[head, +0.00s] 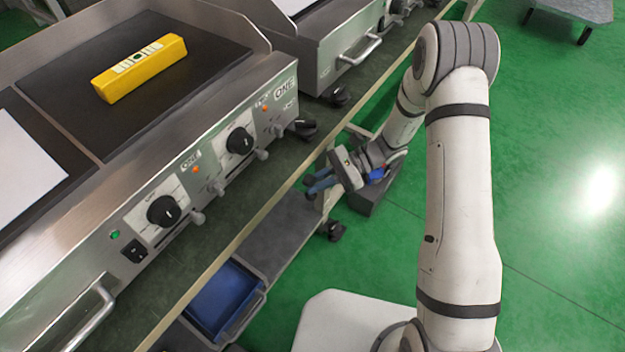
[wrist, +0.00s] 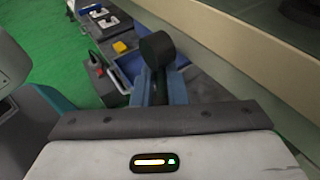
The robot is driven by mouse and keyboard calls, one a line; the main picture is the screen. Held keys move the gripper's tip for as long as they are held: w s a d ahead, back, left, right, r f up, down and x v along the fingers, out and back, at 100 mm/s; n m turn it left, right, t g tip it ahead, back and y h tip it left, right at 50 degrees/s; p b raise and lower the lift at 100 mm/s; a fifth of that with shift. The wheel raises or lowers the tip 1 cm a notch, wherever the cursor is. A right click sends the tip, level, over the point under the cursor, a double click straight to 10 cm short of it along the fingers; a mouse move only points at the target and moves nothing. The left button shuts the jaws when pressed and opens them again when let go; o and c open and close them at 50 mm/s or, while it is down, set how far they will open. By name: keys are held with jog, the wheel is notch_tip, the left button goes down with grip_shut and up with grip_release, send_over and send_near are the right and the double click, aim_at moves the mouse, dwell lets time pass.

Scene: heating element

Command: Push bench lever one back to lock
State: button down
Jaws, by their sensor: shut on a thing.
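The bench lever shows in the wrist view as a dark stem with a black round knob (wrist: 157,48). My gripper (wrist: 158,85) has its blue fingers shut on the stem, one on each side, with the knob standing beyond the fingertips. In the head view my gripper (head: 318,184) is low beside the bench's front edge (head: 258,215), near a bench leg. The lever itself cannot be made out there. I cannot tell from these views how far back the lever stands.
Griddles with dials (head: 163,211) stand on the bench; a yellow box (head: 139,68) lies on one plate. A blue bin (head: 225,298) sits on the lower shelf, and a black caster (head: 333,230) is below my gripper.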

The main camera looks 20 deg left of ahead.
jog(key=shift+w, duration=0.25)
jog(key=c, duration=1.7)
grip_release()
jog(key=shift+p+v, duration=0.9)
jog(key=shift+v, duration=3)
jog(key=shift+c, duration=0.4)
